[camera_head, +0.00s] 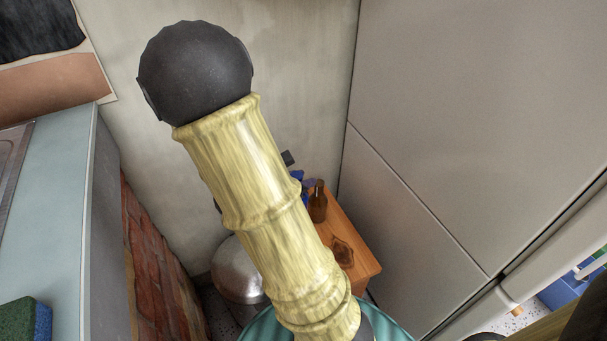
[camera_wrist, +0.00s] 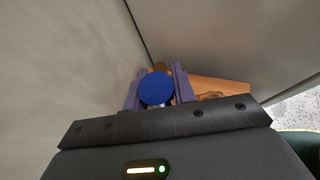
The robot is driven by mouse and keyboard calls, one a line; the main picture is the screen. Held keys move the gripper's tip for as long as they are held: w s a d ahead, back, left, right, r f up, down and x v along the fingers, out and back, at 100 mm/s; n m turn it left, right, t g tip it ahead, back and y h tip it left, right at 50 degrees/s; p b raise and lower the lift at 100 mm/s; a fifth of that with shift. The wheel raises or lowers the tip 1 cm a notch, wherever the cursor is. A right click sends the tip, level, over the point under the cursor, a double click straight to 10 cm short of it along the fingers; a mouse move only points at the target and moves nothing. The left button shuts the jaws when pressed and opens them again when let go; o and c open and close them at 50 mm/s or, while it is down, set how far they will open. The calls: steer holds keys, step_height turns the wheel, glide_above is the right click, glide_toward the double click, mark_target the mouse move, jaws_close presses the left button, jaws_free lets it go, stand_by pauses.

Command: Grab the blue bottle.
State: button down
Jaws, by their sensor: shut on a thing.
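The blue bottle (camera_wrist: 156,89) shows in the wrist view as a round blue top seen end-on. It sits between the two purple-blue fingers of my gripper (camera_wrist: 160,76), which is shut on it. The lower part of the bottle is hidden beneath its top and behind the gripper body. In the head view my pale yellow arm covers most of the gripper and bottle. Only small blue parts show beside the arm, near the wooden stand, and I cannot tell there which are bottle and which are finger.
A brown bottle (camera_head: 318,202) stands on a small wooden stand (camera_head: 365,262), close beside the gripper. A shiny metal bowl-like object (camera_head: 236,272) is low on the left. A grey cabinet front (camera_head: 470,110) closes the right side, and a plaster wall (camera_head: 300,60) is behind. A counter (camera_head: 55,200) is at left.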

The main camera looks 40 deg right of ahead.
steer(key=b, duration=0.1)
steer(key=s+a+f+b, duration=0.1)
steer(key=b, duration=0.1)
steer(key=shift+s+a+b, duration=0.2)
steer(key=shift+a+b, duration=0.05)
steer(key=shift+b, duration=0.05)
steer(key=s+a+b, duration=0.1)
steer(key=b, duration=0.2)
steer(key=shift+a+r, duration=0.15)
steer(key=shift+r, duration=0.05)
steer(key=shift+s+a+r+b, duration=0.2)
steer(key=shift+s+a+b, duration=0.1)
steer(key=shift+s+b, duration=0.25)
steer(key=shift+w, duration=0.1)
